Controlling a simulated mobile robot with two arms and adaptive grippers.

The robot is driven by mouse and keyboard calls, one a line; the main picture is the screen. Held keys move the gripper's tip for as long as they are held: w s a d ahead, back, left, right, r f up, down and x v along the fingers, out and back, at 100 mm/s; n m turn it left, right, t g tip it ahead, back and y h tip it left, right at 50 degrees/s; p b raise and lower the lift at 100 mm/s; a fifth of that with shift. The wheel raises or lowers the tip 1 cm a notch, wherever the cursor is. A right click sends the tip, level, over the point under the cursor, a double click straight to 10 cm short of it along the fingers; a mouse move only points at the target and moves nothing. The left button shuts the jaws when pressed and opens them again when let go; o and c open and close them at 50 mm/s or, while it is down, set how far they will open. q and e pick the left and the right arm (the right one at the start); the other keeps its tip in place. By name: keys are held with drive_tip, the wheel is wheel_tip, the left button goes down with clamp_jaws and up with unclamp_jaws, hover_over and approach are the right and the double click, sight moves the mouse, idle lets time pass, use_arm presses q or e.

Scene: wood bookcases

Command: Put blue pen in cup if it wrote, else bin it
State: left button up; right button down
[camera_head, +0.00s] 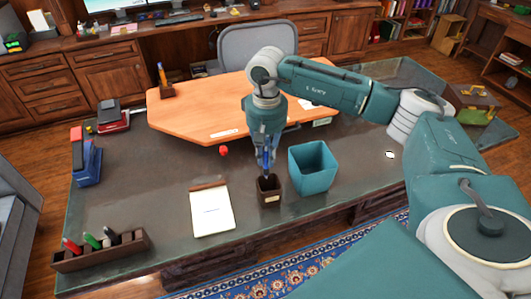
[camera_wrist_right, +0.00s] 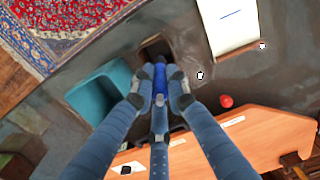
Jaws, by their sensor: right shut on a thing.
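My right gripper (camera_head: 265,157) points down and is shut on the blue pen (camera_head: 267,165), held upright over the small dark brown cup (camera_head: 269,198). In the right wrist view the pen (camera_wrist_right: 160,78) sits between the fingers, with the cup (camera_wrist_right: 150,48) just beyond it. The pen's lower end is at the cup's mouth; I cannot tell how far inside it is. The teal bin (camera_head: 313,181) stands open to the right of the cup. The white notepad (camera_head: 211,213) lies left of the cup and bears a short blue line (camera_wrist_right: 231,14). My left gripper is out of view.
A pen tray (camera_head: 101,252) with markers is at the desk's front left. A red ball (camera_head: 224,151), a blue stapler-like object (camera_head: 87,168) and a raised orange desktop (camera_head: 200,105) lie behind. The grey desk between the notepad and blue object is clear.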

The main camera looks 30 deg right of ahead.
sight(266, 147)
wheel_tip(266, 147, down, 2)
drive_tip(key=shift+s+a+b, duration=0.1)
drive_tip(key=shift+b, duration=0.3)
wheel_tip(266, 147, down, 3)
drive_tip(key=shift+r+b, duration=0.1)
drive_tip(key=shift+b, duration=1.05)
drive_tip(key=shift+f+b, duration=0.65)
drive_tip(key=shift+f, duration=0.05)
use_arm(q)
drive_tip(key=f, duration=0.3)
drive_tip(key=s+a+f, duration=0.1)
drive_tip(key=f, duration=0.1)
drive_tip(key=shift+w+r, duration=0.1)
use_arm(e)
drive_tip(key=c, duration=1.6)
unclamp_jaws()
drive_tip(key=shift+c, duration=0.2)
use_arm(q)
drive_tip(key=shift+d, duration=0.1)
use_arm(e)
drive_tip(key=shift+r, duration=0.1)
wheel_tip(266, 147, up, 12)
drive_tip(key=shift+f, duration=0.1)
